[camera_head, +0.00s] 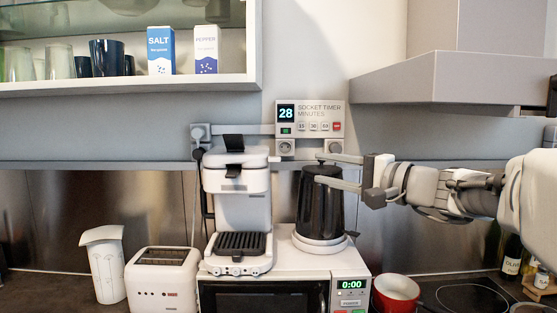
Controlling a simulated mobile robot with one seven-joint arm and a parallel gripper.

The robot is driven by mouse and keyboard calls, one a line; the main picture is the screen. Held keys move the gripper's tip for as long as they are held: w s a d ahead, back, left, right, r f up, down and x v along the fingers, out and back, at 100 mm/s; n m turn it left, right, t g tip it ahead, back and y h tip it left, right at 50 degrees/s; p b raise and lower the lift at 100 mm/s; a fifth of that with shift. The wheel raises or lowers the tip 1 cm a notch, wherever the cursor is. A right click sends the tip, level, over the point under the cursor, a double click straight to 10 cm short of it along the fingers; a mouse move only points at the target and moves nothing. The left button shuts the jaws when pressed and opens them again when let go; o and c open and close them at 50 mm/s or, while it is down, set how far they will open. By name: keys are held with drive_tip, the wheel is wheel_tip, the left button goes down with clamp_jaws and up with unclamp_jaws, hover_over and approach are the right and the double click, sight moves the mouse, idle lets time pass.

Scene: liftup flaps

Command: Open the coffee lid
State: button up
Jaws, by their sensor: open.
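The white coffee machine (243,209) stands on the microwave, left of the black kettle. Its lid (236,158) is a white top section with a black tab on top and another dark tab at its front; it looks shut. My gripper (320,168) comes in from the right, open, with its fingers pointing left. It is to the right of the lid and clearly apart from it. The fingers are at the height of the top of the black kettle (321,210); whether they touch it I cannot tell.
The socket timer (310,115) is on the wall behind, with a horizontal bar beside it. The microwave (351,289) carries the machine and kettle. A toaster (162,278) and white canister (106,264) stand left, a red bowl (397,292) right. A range hood (440,78) overhangs my arm.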

drive_tip(key=p+x, duration=0.1)
drive_tip(key=x, duration=1)
drive_tip(key=shift+w+a+p, duration=0.25)
drive_tip(key=shift+a+p, duration=0.05)
drive_tip(key=shift+c, duration=0.3)
clamp_jaws()
idle(0.6)
